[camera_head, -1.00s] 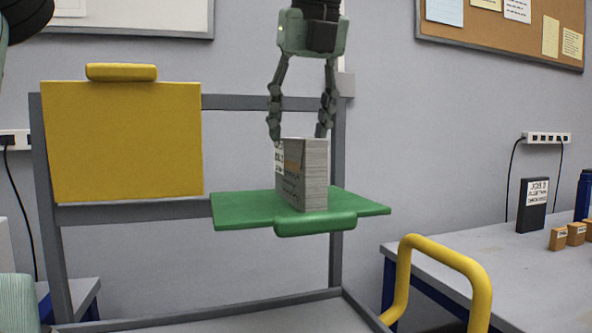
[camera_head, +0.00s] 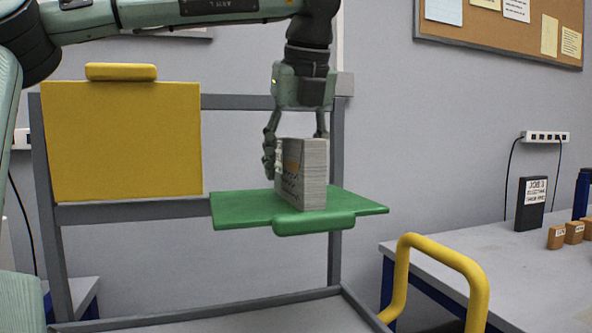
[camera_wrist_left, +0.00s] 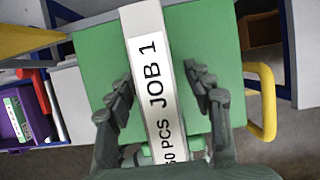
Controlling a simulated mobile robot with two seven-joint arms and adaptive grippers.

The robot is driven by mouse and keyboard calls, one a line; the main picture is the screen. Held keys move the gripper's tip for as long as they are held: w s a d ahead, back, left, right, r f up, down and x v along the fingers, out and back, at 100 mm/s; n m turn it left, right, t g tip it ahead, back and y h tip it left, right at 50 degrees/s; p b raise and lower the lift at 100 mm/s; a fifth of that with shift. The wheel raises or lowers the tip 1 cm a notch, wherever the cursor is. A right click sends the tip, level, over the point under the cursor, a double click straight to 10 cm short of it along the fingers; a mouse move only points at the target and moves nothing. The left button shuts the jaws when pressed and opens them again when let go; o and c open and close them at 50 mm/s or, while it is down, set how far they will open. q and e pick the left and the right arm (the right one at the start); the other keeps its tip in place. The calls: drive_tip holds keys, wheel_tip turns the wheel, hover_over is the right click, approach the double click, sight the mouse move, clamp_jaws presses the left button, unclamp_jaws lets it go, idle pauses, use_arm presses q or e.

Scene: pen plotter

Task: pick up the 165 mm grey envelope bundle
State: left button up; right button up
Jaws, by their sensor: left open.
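The grey envelope bundle (camera_head: 313,175) stands upright on the green shelf (camera_head: 240,210). In the left wrist view the bundle (camera_wrist_left: 158,85) shows a white top label reading "JOB 1". My left gripper (camera_head: 296,150) points down over the bundle, open, with one finger at its left side and the other partly hidden behind it. In the left wrist view the fingers lie on both sides of the bundle, with a visible gap on the right; contact on the left is unclear. My right gripper is not in view.
The shelf hangs on a grey frame (camera_head: 335,240) beside a yellow panel (camera_head: 120,145). A yellow handle (camera_head: 450,258) rises in front. At right, a table (camera_head: 520,255) holds a black labelled box (camera_head: 530,205) and small brown blocks (camera_head: 573,232).

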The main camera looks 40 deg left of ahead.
use_arm(q)
drive_tip(key=shift+f, duration=0.25)
idle(0.3)
clamp_jaws()
